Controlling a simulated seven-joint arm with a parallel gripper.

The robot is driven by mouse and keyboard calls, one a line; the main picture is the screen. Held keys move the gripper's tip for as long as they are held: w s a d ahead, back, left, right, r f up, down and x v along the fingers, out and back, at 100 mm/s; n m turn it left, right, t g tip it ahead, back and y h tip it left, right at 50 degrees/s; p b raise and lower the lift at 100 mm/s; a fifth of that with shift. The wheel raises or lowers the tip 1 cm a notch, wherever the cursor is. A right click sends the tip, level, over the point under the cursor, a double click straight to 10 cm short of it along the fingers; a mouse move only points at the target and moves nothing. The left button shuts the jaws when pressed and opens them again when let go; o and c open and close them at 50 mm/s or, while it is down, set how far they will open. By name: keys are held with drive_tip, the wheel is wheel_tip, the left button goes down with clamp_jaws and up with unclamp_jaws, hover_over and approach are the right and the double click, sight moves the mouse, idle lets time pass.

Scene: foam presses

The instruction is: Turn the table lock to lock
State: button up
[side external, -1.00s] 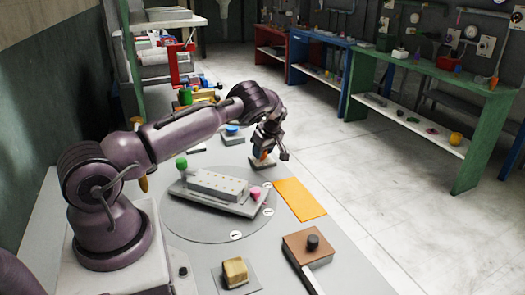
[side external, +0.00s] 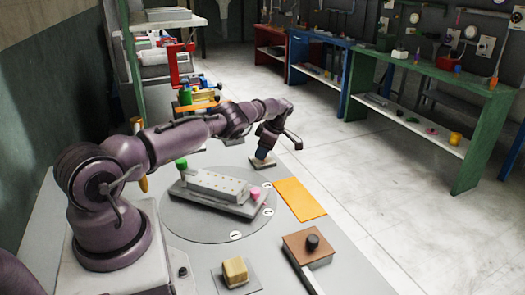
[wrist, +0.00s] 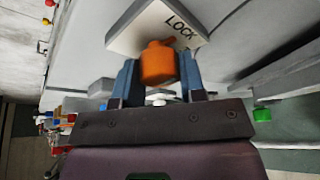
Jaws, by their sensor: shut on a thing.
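The table lock is an orange knob (wrist: 157,64) on a pale block (wrist: 125,42) marked LOCK. My gripper (wrist: 158,72) has its two blue fingers on either side of the knob and is shut on it. The knob's pointed end is toward the LOCK lettering in the wrist view. In the side external view my gripper (side external: 263,153) points down onto the lock's block (side external: 262,163), beyond the round turntable (side external: 185,228). The fingers hide the knob there.
On the turntable sits a grey press plate with a green knob (side external: 181,163) and a pink knob (side external: 254,191). An orange mat (side external: 300,198) lies right of it. A brown block with a black knob (side external: 312,242) and a yellow block (side external: 235,271) are in front.

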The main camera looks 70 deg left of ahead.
idle(0.5)
drive_tip(key=o, duration=0.9)
drive_tip(key=shift+s+a+r+v, duration=0.25)
drive_tip(key=shift+s+v, duration=0.1)
drive_tip(key=shift+v, duration=1.55)
drive_tip(key=shift+s+a+r+v, duration=0.1)
drive_tip(key=shift+s+a+v, duration=0.2)
drive_tip(key=shift+v, duration=1.65)
drive_tip(key=shift+s+a+r+v, duration=0.2)
drive_tip(key=shift+s+v, duration=0.2)
drive_tip(key=shift+v, duration=1.5)
